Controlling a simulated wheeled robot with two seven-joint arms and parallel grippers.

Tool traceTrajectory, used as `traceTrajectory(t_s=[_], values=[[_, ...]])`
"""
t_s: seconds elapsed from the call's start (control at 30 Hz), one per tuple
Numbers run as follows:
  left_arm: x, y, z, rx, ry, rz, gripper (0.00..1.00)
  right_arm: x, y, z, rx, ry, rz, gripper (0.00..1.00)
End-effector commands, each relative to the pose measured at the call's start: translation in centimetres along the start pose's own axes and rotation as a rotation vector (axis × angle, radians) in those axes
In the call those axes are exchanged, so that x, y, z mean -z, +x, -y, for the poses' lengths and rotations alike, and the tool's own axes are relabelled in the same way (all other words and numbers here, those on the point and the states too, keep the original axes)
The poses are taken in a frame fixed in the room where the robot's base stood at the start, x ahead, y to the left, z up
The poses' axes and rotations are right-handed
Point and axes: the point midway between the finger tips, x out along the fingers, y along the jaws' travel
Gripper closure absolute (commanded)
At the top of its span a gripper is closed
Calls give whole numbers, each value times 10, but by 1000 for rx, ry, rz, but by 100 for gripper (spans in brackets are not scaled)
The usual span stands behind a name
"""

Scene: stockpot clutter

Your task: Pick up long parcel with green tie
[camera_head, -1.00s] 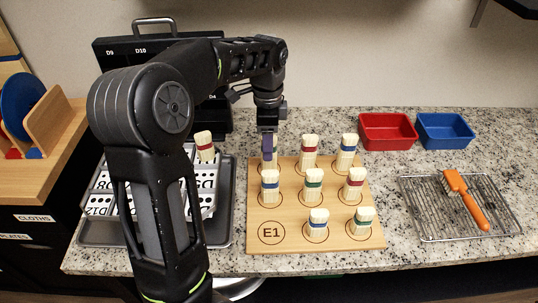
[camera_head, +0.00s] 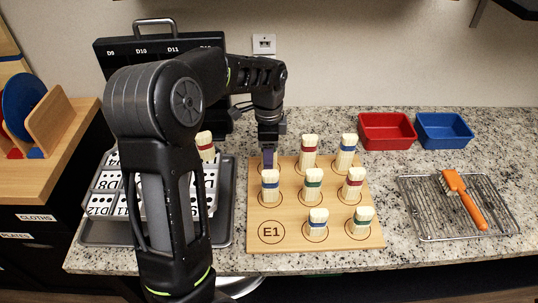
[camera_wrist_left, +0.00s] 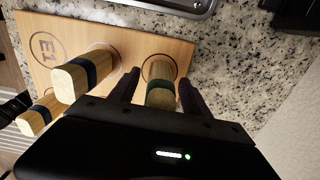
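My left gripper (camera_head: 268,158) is low over the back left spot of the wooden board marked E1 (camera_head: 290,242). In the left wrist view, a cream parcel with a green tie (camera_wrist_left: 161,97) stands between the two fingers of the left gripper (camera_wrist_left: 158,78). The fingers are apart, with a gap visible beside the parcel. In the head view the gripper mostly hides this parcel. Two more green-tied parcels stand on the board, one in the middle (camera_head: 314,182) and one at the front right (camera_head: 363,221). My right gripper is out of view.
Close around stand a blue-tied parcel (camera_head: 270,187) in front and a red-tied one (camera_head: 309,152) to the right. A rack with another red-tied parcel (camera_head: 205,146) is at left. Red (camera_head: 387,131) and blue (camera_head: 444,131) bins and a wire rack with a brush (camera_head: 464,202) are at right.

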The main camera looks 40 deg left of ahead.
Motion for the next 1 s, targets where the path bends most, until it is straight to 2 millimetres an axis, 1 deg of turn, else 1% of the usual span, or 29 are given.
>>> traceTrajectory(t_s=[0.03,0.07,0.6,0.67,1.0], values=[[0,0,0,0,0,0,49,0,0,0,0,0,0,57],[0,0,0,0,0,0,52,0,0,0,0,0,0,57],[0,0,0,0,0,0,96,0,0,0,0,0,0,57],[0,0,0,0,0,0,100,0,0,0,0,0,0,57],[0,0,0,1,0,0,100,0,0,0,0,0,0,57]])
